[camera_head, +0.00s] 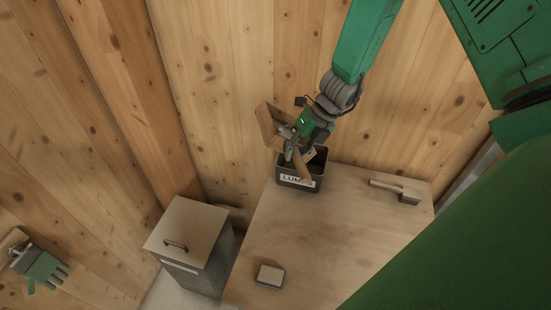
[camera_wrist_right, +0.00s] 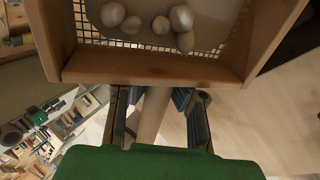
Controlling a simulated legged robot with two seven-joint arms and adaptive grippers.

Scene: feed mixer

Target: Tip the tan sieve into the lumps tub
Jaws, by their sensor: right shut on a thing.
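The tan sieve (camera_head: 267,122) is a wooden-framed box, tilted above the lumps tub in the head view. In the right wrist view its frame (camera_wrist_right: 150,68) fills the top, with wire mesh and several pale round lumps (camera_wrist_right: 160,25) inside. My right gripper (camera_head: 297,150) is shut on the sieve's handle (camera_wrist_right: 152,115), which shows between the fingers in the wrist view. The lumps tub (camera_head: 298,183) is a dark box with a white label, standing at the back left of the table. The sieve and gripper hide part of its opening. My left gripper is not in view.
The wooden table (camera_head: 300,235) is mostly clear. A brush (camera_head: 400,190) lies at its right and a small block (camera_head: 270,275) near its front left. A lidded bin (camera_head: 187,235) stands left of the table. A plank wall (camera_head: 230,90) rises close behind the tub.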

